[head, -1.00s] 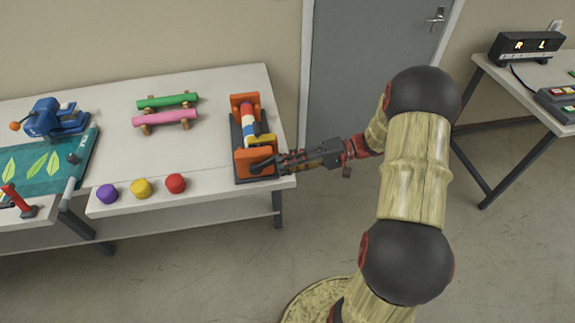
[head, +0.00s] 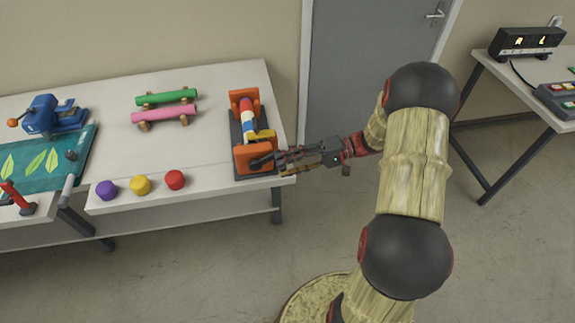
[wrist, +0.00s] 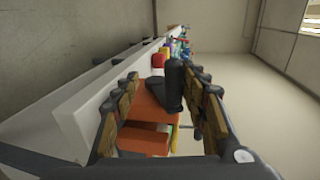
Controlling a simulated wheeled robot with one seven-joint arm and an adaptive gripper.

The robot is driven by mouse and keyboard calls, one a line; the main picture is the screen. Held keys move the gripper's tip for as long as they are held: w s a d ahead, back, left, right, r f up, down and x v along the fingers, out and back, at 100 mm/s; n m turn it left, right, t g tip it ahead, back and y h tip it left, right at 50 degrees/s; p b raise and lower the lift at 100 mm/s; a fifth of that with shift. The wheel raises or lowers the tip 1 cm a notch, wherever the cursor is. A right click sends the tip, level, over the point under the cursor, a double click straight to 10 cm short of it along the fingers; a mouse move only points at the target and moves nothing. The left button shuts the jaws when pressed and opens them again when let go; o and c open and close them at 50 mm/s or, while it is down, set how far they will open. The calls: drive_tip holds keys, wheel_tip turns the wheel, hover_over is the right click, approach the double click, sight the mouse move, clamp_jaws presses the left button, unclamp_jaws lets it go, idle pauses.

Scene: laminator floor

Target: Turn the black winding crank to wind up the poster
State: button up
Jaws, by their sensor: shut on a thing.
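The poster winder stands at the right end of the white table, with orange end blocks (head: 254,159) and a striped red, white and blue roll (head: 247,118) between them. A yellow piece (head: 261,136) lies beside the roll. The black winding crank (head: 261,162) is on the near orange block. My gripper (head: 283,159) reaches in from the right at the crank, its fingers around the handle. In the wrist view the black crank handle (wrist: 174,86) stands between the two fingers, and my gripper (wrist: 165,80) is shut on it. The fingers hide part of the crank in the head view.
Purple (head: 107,190), yellow (head: 140,185) and red (head: 174,180) knobs line the table's front edge. Green (head: 166,96) and pink (head: 164,114) rolls rest on stands behind. A blue device (head: 50,115) is farther left. Floor in front is free.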

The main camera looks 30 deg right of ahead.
drive_tip(key=shift+d, duration=0.1)
drive_tip(key=v, duration=1.1)
drive_tip(key=shift+d, duration=0.4)
drive_tip(key=shift+s, duration=0.1)
drive_tip(key=s+f+m+g+h, duration=0.25)
drive_tip(key=s+f+m, duration=0.2)
drive_tip(key=f, duration=0.25)
drive_tip(key=s+a+r+g+h, duration=0.2)
drive_tip(key=s+a+h, duration=0.2)
drive_tip(key=h, duration=0.1)
drive_tip(key=s+a+r+n+t+h, duration=0.2)
drive_tip(key=s+a+r+n+h, duration=0.1)
drive_tip(key=a+r, duration=0.5)
drive_tip(key=s+a+r+n+t+h, duration=0.3)
drive_tip(key=a+r, duration=0.5)
drive_tip(key=r, duration=0.4)
drive_tip(key=shift+a+n+h, duration=0.4)
drive_tip(key=shift+n+h, duration=0.25)
drive_tip(key=shift+n, duration=0.4)
